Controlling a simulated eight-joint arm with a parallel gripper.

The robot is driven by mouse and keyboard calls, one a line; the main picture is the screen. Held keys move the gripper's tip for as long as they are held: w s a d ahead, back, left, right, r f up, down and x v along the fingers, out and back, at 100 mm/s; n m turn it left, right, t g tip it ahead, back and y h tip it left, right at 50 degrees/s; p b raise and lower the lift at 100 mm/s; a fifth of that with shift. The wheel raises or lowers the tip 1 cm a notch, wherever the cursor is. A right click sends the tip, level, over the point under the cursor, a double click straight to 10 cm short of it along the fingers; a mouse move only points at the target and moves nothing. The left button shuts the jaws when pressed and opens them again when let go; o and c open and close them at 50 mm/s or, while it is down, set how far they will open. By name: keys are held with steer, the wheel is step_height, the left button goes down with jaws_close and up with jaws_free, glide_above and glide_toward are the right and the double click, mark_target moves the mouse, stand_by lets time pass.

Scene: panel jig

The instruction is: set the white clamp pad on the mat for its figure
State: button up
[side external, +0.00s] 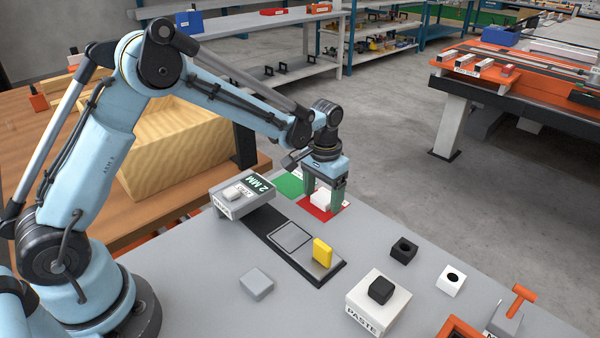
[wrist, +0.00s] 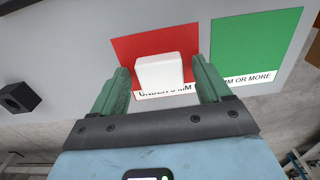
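The white clamp pad (wrist: 160,72) sits on the red mat (wrist: 128,48), which carries a partly hidden "UNDER ... MM" label. In the side view the pad (side external: 320,198) shows between the green fingers of my gripper (side external: 323,201). In the wrist view the fingers of my gripper (wrist: 162,78) stand on both sides of the pad, with a narrow gap at each side. The green mat (wrist: 257,45) beside it reads "MM OR MORE", its number hidden by a finger. A grey gauge block (side external: 243,199) shows "2 MM" on its dark sign.
A dark strip (side external: 268,232) holds a grey plate and an upright yellow piece (side external: 322,252). A grey pad (side external: 257,283) lies in front. A white "PASTE" box (side external: 378,303) bears a black block. Black (side external: 403,250) and white (side external: 451,280) holed blocks stand right.

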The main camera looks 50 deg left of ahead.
mark_target(322, 197)
step_height(322, 197, up, 12)
steer(key=s+a+t, duration=0.1)
steer(key=s+t, duration=0.2)
steer(key=s, duration=0.6)
steer(key=s+a+r+t, duration=0.1)
steer(key=s+t, duration=0.3)
steer(key=s, duration=0.5)
steer(key=shift+a+r, duration=0.25)
steer(key=shift+s, duration=0.1)
stand_by(1.1)
